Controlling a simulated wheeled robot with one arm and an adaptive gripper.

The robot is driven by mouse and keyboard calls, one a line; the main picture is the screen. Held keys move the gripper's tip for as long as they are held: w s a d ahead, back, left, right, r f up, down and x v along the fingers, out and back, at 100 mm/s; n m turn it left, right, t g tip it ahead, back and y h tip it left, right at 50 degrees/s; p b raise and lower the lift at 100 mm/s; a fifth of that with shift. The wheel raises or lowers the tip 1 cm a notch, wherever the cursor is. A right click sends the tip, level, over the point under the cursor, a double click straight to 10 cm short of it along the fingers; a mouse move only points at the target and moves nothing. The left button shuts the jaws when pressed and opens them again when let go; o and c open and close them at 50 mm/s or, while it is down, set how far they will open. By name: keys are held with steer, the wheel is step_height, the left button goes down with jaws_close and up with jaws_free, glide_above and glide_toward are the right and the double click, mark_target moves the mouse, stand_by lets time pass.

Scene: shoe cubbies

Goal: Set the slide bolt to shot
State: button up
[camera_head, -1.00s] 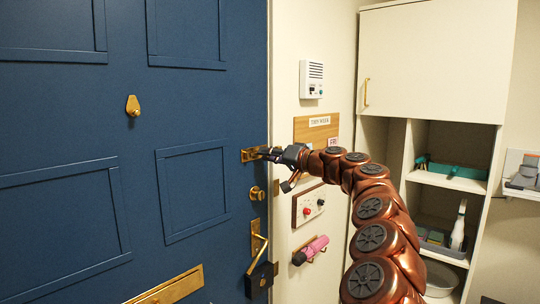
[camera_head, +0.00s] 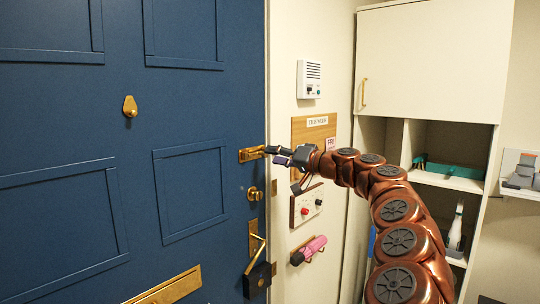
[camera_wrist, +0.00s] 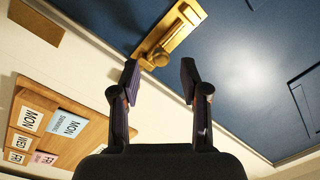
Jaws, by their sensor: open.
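The brass slide bolt (camera_head: 249,154) is fixed to the blue door near its right edge. In the wrist view the bolt (camera_wrist: 178,31) shows as a long brass plate and barrel, with a round knob (camera_wrist: 160,57) near the door-edge end. I cannot tell whether its rod crosses the gap to the frame. My gripper (camera_head: 272,153) is just right of the bolt and hides part of it. In the wrist view my gripper (camera_wrist: 159,77) is open and empty, its two dark fingers apart with the knob just beyond and between their tips.
On the wall are a wooden calendar board (camera_head: 305,131), a button panel (camera_head: 306,205) and a pink rolled item (camera_head: 313,248). Cubbies (camera_head: 445,182) stand right.

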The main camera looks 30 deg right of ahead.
steer(key=v, duration=0.8)
steer(key=shift+s, duration=0.25)
